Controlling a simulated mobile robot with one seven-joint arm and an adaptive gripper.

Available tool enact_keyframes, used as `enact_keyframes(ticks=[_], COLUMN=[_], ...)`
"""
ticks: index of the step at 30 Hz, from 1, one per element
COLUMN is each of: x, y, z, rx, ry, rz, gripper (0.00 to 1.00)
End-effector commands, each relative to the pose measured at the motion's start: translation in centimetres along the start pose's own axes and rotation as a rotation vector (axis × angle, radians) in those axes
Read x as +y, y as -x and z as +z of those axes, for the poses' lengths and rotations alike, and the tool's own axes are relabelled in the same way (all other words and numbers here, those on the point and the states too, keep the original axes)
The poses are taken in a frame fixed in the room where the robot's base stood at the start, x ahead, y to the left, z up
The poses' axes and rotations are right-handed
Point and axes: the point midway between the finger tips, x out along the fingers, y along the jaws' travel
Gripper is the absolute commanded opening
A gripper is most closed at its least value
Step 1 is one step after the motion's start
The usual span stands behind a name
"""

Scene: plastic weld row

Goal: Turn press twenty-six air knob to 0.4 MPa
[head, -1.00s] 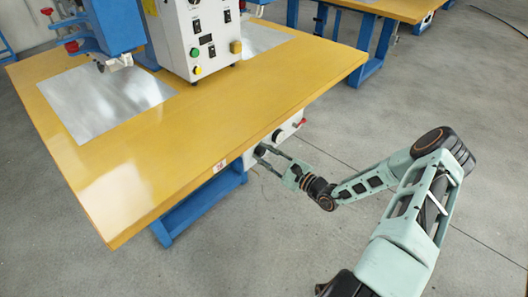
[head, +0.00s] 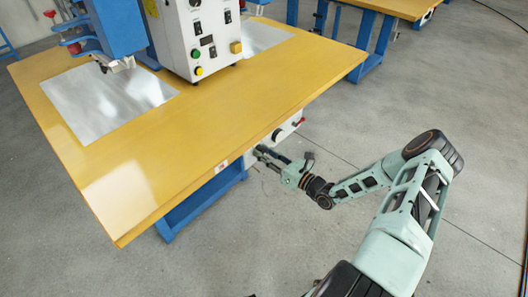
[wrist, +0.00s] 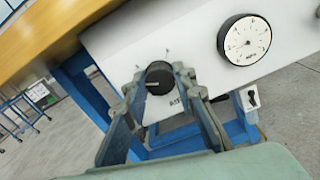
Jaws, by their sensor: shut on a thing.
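The black air knob (wrist: 158,76) sits on a white panel (wrist: 190,40) under the table's front edge. My gripper (wrist: 162,86) is shut on it, with one finger on each side, in the wrist view. A round white gauge (wrist: 245,37) is on the panel to the right of the knob; its needle and figures are too small to read surely. In the head view my gripper (head: 260,154) reaches in below the table edge, and the knob is largely hidden there by the fingers and tabletop.
The yellow tabletop (head: 150,150) overhangs just above my gripper. A white control box (head: 195,40) stands on it. A small black lever (wrist: 252,98) is below the gauge. Blue legs (head: 200,200) stand underneath; grey floor on the right is clear.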

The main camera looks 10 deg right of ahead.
Motion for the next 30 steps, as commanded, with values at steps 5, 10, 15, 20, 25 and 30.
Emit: enact_keyframes(ticks=[5,10,15,20,25,30], x=[-0.03,-0.02,-0.01,0.00,-0.01,-0.01], y=[0.03,0.03,0.04,0.04,0.05,0.05], z=[0.07,0.04,0.02,-0.01,-0.03,-0.05], rx=[-0.001,0.000,0.000,0.001,0.001,0.001], ry=[-0.167,-0.328,-0.486,-0.620,-0.737,-0.820], rz=[-0.001,-0.001,0.000,0.000,-0.001,-0.001], gripper=[0.01,0.01,0.01,0.01,0.01,0.01])
